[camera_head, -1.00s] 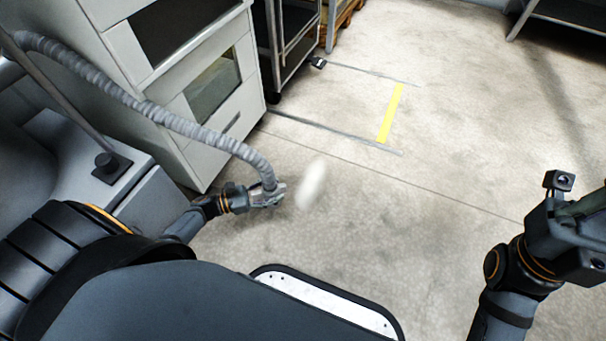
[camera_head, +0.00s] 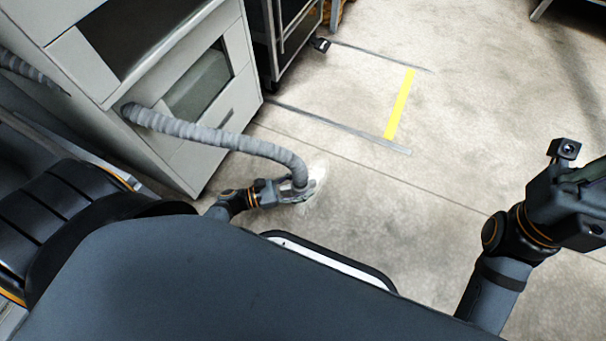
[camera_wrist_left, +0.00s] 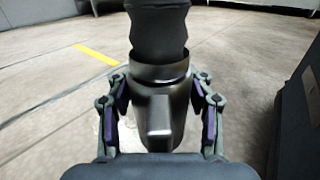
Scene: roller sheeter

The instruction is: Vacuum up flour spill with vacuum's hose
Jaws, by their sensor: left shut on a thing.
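The grey ribbed vacuum hose (camera_head: 215,136) arcs from the left across the cabinet front and down to my left gripper (camera_head: 303,190). That gripper is shut on the hose end. In the left wrist view the dark hose nozzle (camera_wrist_left: 160,100) stands between the fingers of my left gripper (camera_wrist_left: 160,112). The white flour spill (camera_head: 318,170) lies on the floor at the hose end, partly hidden by the gripper. I cannot tell whether the nozzle touches the floor. My right arm is at the right edge; its fingers are not clearly visible.
A white cabinet (camera_head: 215,95) with dark windows stands at the left, close to my left arm. A dark wheeled rack (camera_head: 290,45) stands behind it. The concrete floor (camera_head: 460,130) with a yellow strip (camera_head: 399,104) is open at the centre and right.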

